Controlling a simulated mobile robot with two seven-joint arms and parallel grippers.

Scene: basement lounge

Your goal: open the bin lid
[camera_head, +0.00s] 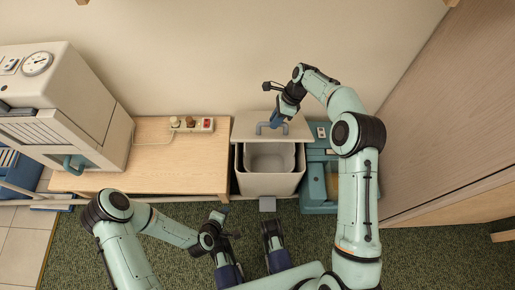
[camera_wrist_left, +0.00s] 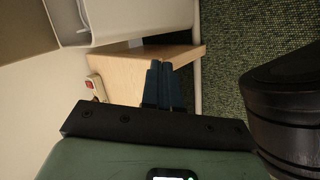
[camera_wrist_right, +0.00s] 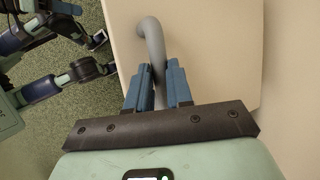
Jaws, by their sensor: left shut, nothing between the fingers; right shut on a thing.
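The bin (camera_head: 270,186) is a pale box standing between the wooden table and a teal object. The lid carries a grey bent handle (camera_head: 260,128). My right gripper (camera_head: 276,118) is shut on this handle. In the right wrist view, its blue fingers (camera_wrist_right: 158,85) clasp the grey handle (camera_wrist_right: 152,38) against the flat pale lid (camera_wrist_right: 215,55). My left gripper (camera_head: 222,213) is shut and empty, in front of the table; its fingers (camera_wrist_left: 163,75) touch each other in the left wrist view.
The wooden table (camera_head: 165,160) is left of the bin, with a power strip (camera_head: 207,125) at its back. A teal object (camera_head: 317,185) is close on the bin's right. Green carpet (camera_head: 430,255) lies in front.

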